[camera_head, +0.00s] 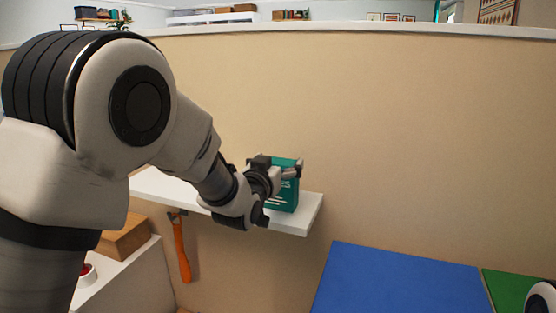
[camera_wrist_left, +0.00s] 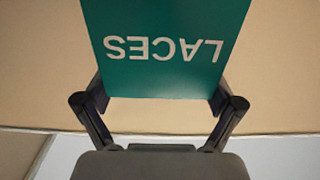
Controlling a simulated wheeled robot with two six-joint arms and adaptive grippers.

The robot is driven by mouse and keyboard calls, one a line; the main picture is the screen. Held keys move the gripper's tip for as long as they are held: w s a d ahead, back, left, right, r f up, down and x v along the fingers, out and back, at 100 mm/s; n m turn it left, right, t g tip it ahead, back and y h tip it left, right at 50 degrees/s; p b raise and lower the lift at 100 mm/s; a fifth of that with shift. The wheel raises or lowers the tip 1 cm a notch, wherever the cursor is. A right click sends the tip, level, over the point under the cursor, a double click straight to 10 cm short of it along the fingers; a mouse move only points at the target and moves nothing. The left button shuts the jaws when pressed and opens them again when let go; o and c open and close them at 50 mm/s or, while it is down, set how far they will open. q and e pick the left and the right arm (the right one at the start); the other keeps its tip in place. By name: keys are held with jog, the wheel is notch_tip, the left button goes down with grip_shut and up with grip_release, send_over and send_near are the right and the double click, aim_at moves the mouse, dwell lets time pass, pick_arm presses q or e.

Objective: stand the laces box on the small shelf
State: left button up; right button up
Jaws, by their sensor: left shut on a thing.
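The laces box (camera_head: 284,198) is teal with white lettering. It is upright at the right part of the small white shelf (camera_head: 306,212) on the wall. I cannot tell whether its base touches the shelf. My left gripper (camera_head: 284,172) is shut on the box and hides part of its front. In the left wrist view the box (camera_wrist_left: 160,75) fills the space between the fingers of my left gripper (camera_wrist_left: 158,105), and its word LACES appears upside down. My right gripper is not in view.
An orange-handled tool (camera_head: 181,250) hangs below the shelf. A brown box (camera_head: 125,238) sits on a white unit at the lower left. Blue (camera_head: 400,283) and green (camera_head: 510,292) panels lie at the lower right. The wall right of the shelf is bare.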

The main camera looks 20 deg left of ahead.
pick_arm(q)
jog(key=shift+f, duration=0.2)
jog(key=o, duration=1.3)
